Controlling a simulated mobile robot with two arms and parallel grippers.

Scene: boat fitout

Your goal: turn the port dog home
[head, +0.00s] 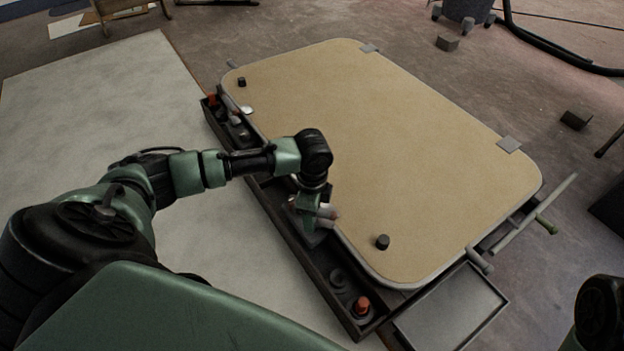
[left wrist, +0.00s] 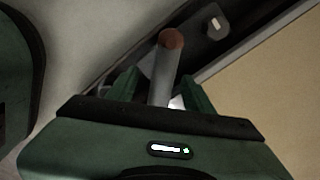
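A short grey lever with a reddish-brown end, seemingly the port dog, shows in the left wrist view (left wrist: 166,78) and at the near long edge of the tan hatch panel (head: 327,213) in the head view. My left gripper (left wrist: 163,84) points down at it; in the head view the gripper (head: 318,215) partly hides the lever. Its two green fingers stand apart, one on each side of the lever, with a small gap visible on the left side. Whether the right finger touches is unclear. The lever's base is hidden. My right gripper is out of view.
The tan panel (head: 390,150) carries two dark knobs (head: 382,242) (head: 241,82). A long dark trough (head: 285,222) with red-topped pieces (head: 361,305) runs along its near side. A shallow grey tray (head: 450,308) lies at lower right. A pale mat (head: 110,110) is bare at left.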

